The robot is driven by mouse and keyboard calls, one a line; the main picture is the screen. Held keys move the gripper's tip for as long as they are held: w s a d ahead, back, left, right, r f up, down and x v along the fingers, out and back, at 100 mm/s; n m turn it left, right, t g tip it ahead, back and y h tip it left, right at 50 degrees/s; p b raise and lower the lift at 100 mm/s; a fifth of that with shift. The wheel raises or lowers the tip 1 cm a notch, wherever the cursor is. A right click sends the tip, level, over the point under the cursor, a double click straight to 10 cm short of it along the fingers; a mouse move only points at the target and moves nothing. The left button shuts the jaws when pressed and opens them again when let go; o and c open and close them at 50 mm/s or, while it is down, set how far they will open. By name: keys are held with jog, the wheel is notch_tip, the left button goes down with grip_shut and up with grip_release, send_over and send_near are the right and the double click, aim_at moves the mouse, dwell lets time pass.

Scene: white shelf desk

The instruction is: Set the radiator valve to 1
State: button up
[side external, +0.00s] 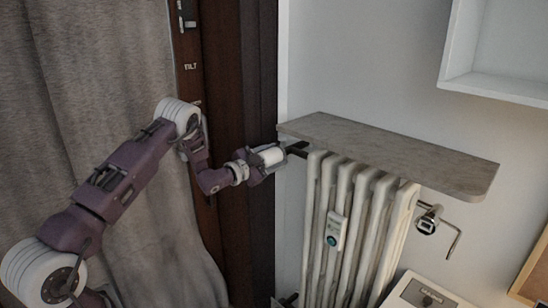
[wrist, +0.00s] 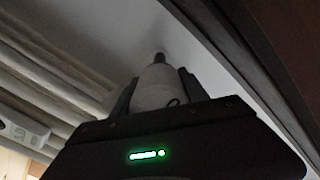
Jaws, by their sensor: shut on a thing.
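The radiator valve (side external: 271,156) is a white, rounded head at the upper left end of the radiator, on a dark fitting under the grey shelf. My gripper (side external: 276,154) reaches it from the left and is shut on it. In the wrist view the pale valve head (wrist: 155,90) sits between the two dark fingers of my gripper (wrist: 158,84), with a dark stem beyond it. A small dark curved mark shows on the head. No number on it can be read, so its setting cannot be told.
The white ribbed radiator (side external: 345,190) stands against the wall, with a small white device (side external: 335,232) on its front. A grey shelf slab (side external: 390,150) lies just above. A metal fitting (side external: 428,220) with a bent pipe is at right. A dark wooden frame (side external: 245,90) and grey curtain (side external: 90,80) are at left.

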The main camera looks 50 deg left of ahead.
jog(key=m, duration=0.4)
jog(key=shift+m, duration=2.2)
jog(key=o, duration=1.4)
jog(key=shift+c, duration=0.2)
jog(key=shift+s, duration=0.1)
